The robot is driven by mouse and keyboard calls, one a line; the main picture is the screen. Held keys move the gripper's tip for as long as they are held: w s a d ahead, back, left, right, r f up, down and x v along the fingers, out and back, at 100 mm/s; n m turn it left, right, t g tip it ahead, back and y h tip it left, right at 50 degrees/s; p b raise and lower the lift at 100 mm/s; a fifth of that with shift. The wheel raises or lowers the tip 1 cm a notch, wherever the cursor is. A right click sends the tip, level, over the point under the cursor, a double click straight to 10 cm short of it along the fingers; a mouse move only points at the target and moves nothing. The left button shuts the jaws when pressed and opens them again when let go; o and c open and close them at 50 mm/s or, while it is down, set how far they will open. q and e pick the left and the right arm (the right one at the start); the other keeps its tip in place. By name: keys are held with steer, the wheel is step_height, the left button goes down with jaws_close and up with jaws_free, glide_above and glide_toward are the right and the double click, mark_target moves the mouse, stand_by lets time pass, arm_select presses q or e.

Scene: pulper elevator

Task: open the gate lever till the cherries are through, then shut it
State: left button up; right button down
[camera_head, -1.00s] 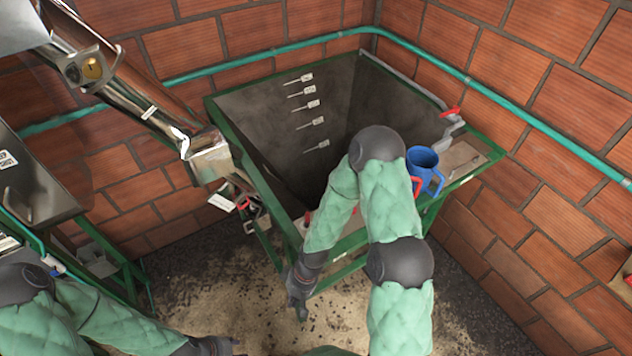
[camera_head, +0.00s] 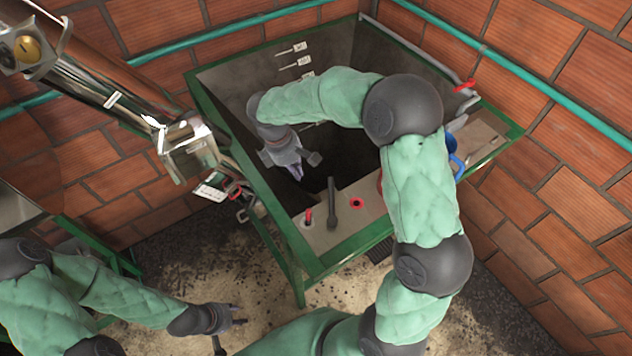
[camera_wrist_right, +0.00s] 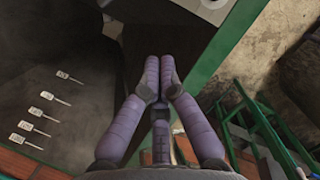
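A black upright lever (camera_head: 332,203) stands on the plate at the tank's near corner; a short red-handled lever (camera_head: 308,216) is left of it. I cannot tell for sure which is the gate lever. The green-rimmed tank (camera_head: 225,130) is dark inside, and I make out no cherries. My right gripper (camera_head: 300,172) is over the tank opening, behind and left of the black lever, apart from it. My left gripper (camera_head: 232,328) is open and empty at the lower left.
A metal chute (camera_head: 188,148) ends at the tank's left side. A blue jug (camera_head: 456,164) is partly hidden behind my right arm. A red-handled valve (camera_head: 465,86) is on the right rim. Brick walls close off the back and right.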

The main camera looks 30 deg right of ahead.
mark_target(332, 199)
steer(key=s+d+f+p, duration=0.1)
steer(key=s+d+f, duration=0.1)
steer(key=d+f, duration=0.4)
steer(key=x, duration=0.3)
steer(key=shift+s+a+f, duration=0.15)
steer(key=shift+a+f, duration=0.05)
steer(key=shift+a, duration=0.15)
